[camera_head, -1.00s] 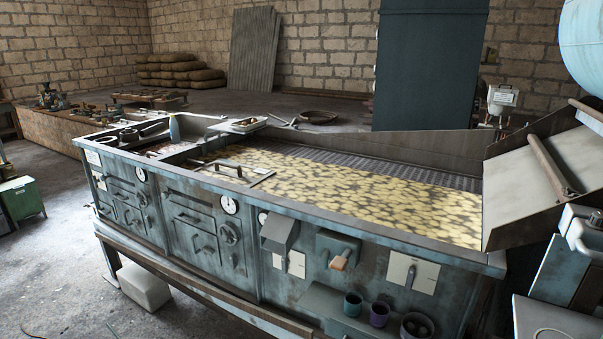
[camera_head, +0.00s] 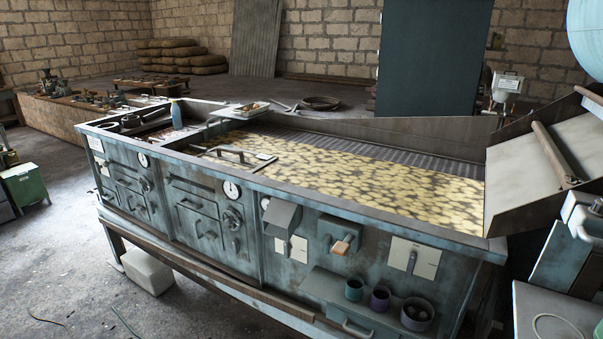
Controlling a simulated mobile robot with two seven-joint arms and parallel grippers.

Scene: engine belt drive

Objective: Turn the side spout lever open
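The long blue-grey metal machine (camera_head: 215,232) stands across the view, its front panel facing me. A hooded box (camera_head: 282,218) on the right part of the panel has a white plate with a small lever (camera_head: 287,246) below it. Beside it, a box-shaped spout (camera_head: 336,234) carries an orange-tipped handle (camera_head: 342,246) that sticks out toward me. I cannot tell from the labels which of these is the side spout lever. Neither of my grippers is in view.
Under the levers, a shelf (camera_head: 322,284) holds a teal cup (camera_head: 354,289), a purple cup (camera_head: 380,298) and a dark bowl (camera_head: 417,313). A tilted chute (camera_head: 535,180) rises at the right. The floor at the front left (camera_head: 60,260) is mostly clear.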

